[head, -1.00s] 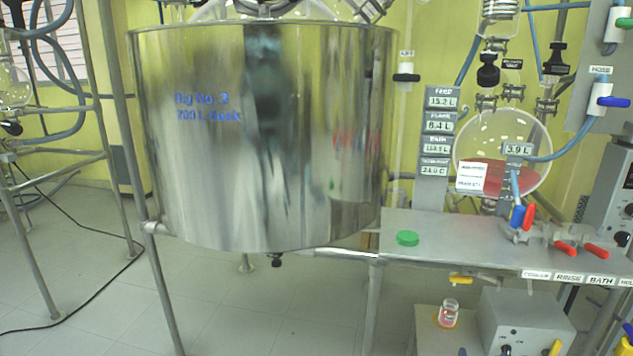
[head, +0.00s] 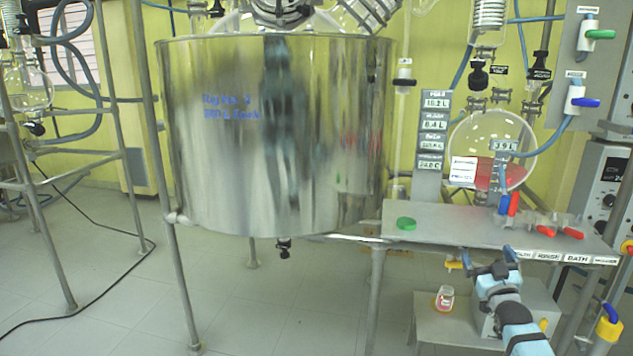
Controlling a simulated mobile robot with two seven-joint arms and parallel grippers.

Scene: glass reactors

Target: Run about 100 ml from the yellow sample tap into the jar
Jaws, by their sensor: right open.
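The yellow sample tap (head: 453,264) hangs under the front edge of the grey bench, above a lower shelf. The clear jar (head: 444,297) stands upright on that shelf below the tap, with a reddish patch that I cannot tell as label or liquid. My left gripper is out of view.
A green lid (head: 406,223) lies on the bench (head: 440,222). Red-handled valves (head: 545,228) sit to its right. A grey box (head: 538,304) stands on the lower shelf (head: 440,332), partly behind my arm. A large steel vessel (head: 230,150) fills the left; a round flask (head: 520,135) holds red liquid.

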